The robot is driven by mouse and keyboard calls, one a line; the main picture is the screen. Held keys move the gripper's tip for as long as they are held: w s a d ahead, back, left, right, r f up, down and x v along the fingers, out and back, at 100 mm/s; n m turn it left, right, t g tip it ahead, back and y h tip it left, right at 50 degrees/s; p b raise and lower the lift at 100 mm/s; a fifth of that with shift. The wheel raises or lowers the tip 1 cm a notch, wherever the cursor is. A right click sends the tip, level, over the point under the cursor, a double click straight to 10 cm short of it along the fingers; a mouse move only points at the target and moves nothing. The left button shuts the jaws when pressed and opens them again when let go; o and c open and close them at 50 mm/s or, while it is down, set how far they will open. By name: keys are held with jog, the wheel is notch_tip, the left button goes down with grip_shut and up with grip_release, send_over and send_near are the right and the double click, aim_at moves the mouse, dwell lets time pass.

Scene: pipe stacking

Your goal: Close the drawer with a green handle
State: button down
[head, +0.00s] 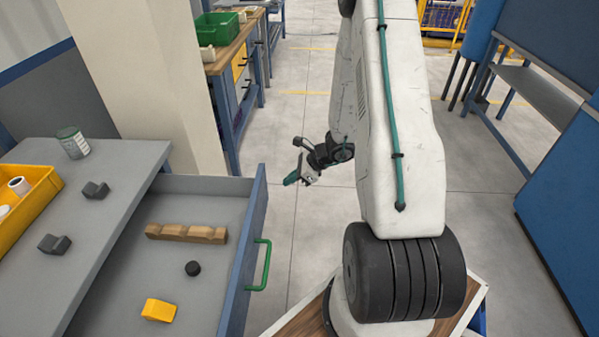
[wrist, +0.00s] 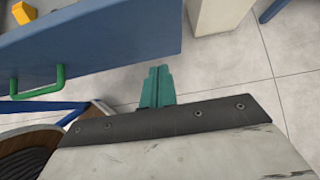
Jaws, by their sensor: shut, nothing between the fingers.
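The drawer (head: 247,250) is pulled out from the grey-topped workbench at the left, with a blue front. Its green handle (head: 262,265) is on the outer face of that front; it also shows at the left in the wrist view (wrist: 40,88). My gripper (head: 292,179) is in the open space to the right of the drawer's far end, apart from it. In the wrist view my gripper's green fingers (wrist: 156,87) are together and empty, to the right of the handle and in front of the blue drawer front (wrist: 110,40).
Inside the drawer lie a wooden piece (head: 187,233), a black round item (head: 192,268) and a yellow block (head: 158,310). A pale pillar (head: 150,80) stands behind. Floor beyond my gripper is clear.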

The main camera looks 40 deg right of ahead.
aim_at(265, 187)
jog(key=shift+w+a+f, duration=0.25)
jog(key=shift+w+a, duration=0.4)
jog(key=shift+w+a+f, duration=0.25)
jog(key=shift+w+a, duration=0.45)
jog(key=shift+w+a+f, duration=0.25)
jog(key=shift+w+a, duration=0.4)
